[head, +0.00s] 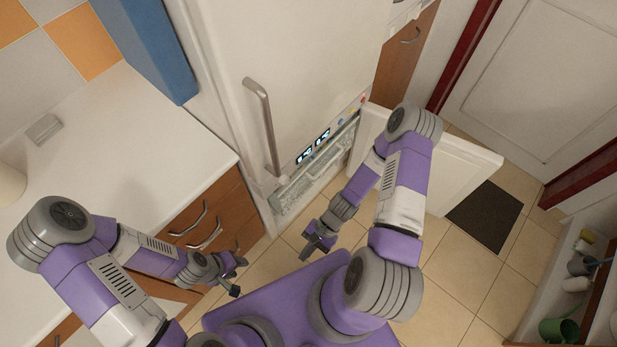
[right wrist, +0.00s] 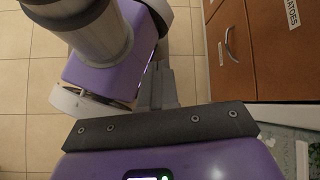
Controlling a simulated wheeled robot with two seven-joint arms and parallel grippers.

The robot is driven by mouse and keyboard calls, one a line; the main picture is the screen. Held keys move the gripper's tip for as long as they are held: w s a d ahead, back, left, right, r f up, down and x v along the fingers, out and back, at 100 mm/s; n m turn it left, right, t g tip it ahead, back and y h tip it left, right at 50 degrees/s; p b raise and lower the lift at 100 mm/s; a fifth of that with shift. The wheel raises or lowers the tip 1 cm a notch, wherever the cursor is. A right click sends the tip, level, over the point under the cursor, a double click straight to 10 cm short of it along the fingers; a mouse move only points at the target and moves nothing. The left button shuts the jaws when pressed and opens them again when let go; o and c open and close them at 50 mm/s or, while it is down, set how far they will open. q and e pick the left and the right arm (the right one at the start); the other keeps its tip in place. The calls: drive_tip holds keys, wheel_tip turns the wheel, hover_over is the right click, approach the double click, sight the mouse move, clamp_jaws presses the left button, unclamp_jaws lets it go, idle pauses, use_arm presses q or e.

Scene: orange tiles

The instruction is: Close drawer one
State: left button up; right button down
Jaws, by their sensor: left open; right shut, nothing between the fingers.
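Which drawer is drawer one I cannot tell. Wooden drawers (head: 222,200) with curved metal handles are under the white counter. In the right wrist view a wooden drawer (right wrist: 227,52) with a handle shows at upper right, beside a panel labelled "TOMATOES" (right wrist: 291,12). A clear, frosted freezer drawer (head: 318,168) shows in the lower part of the white fridge, whose lower door (head: 455,165) stands open. My left gripper (head: 238,277) is open and empty, in front of the wooden drawers. My right gripper (head: 316,246) is shut and empty, in front of the freezer opening.
The white fridge's upper door (head: 300,60) has a long vertical handle. The open lower door juts into the room behind my right arm. A dark mat (head: 486,217) lies on the tiled floor.

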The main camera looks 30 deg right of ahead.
drive_tip(key=w+d+f+m+t+y+b, duration=0.1)
drive_tip(key=w+f+m+t+y+b, duration=0.1)
drive_tip(key=w+m+t+y, duration=0.35)
drive_tip(key=m+t+h+b, duration=0.3)
drive_tip(key=m+t+h, duration=0.4)
drive_tip(key=m+t, duration=0.75)
approach(306, 169)
drive_tip(key=shift+g, duration=0.4)
drive_tip(key=b+x, duration=0.1)
drive_tip(key=x, duration=0.1)
drive_tip(key=b+x, duration=0.1)
drive_tip(key=x, duration=0.1)
drive_tip(key=b+x, duration=0.2)
drive_tip(key=x, duration=0.1)
drive_tip(key=shift+r, duration=0.35)
use_arm(q)
wheel_tip(306, 169, down, 10)
drive_tip(key=shift+a+r, duration=0.1)
drive_tip(key=shift+r, duration=0.1)
